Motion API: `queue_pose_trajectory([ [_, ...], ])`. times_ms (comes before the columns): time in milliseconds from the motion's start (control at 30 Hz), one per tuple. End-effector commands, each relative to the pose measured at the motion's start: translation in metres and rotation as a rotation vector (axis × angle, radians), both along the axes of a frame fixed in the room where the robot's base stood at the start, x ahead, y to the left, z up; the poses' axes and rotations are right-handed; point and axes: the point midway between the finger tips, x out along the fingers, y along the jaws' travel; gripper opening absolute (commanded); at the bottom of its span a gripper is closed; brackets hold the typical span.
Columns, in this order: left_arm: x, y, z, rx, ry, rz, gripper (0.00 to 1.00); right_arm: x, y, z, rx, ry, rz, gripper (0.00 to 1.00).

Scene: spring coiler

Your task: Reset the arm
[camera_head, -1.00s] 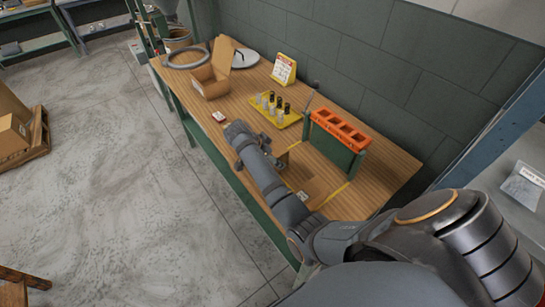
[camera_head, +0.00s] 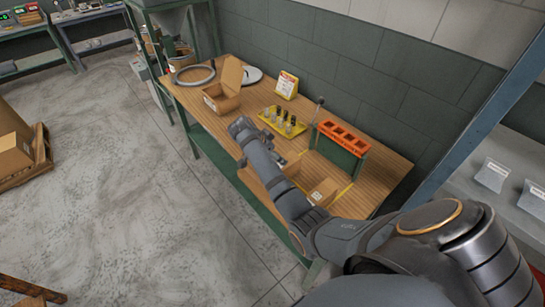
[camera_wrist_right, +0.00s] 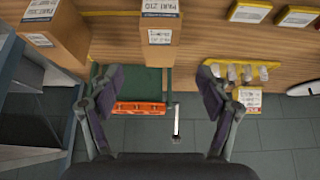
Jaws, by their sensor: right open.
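My right arm reaches from the bottom right of the head view over the wooden workbench (camera_head: 375,190). Its gripper is mostly hidden behind the arm there. In the right wrist view my right gripper (camera_wrist_right: 156,80) is open, with nothing between its fingers. It is above the bench's back edge, with an orange slotted rack (camera_wrist_right: 141,108) on a green stand between and beyond the fingers in the picture. The rack also shows in the head view (camera_head: 343,135). My left gripper is not in view.
Labelled cardboard boxes (camera_wrist_right: 156,30) stand near the gripper. A yellow tray (camera_head: 272,112) with several small parts, a yellow sign (camera_head: 286,85), an open carton (camera_head: 226,92) and a grey ring (camera_head: 192,75) are on the bench. A wall stands behind.

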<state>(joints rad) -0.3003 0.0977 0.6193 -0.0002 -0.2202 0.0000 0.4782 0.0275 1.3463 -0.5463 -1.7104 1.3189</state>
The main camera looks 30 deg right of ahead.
Motion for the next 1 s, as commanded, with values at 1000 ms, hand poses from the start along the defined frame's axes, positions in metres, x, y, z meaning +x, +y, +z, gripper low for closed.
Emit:
queue_pose_trajectory([
  [1000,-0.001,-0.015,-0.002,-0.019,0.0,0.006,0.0,-0.195,0.07,-0.045,0.116,0.271,1.109,0.77],
])
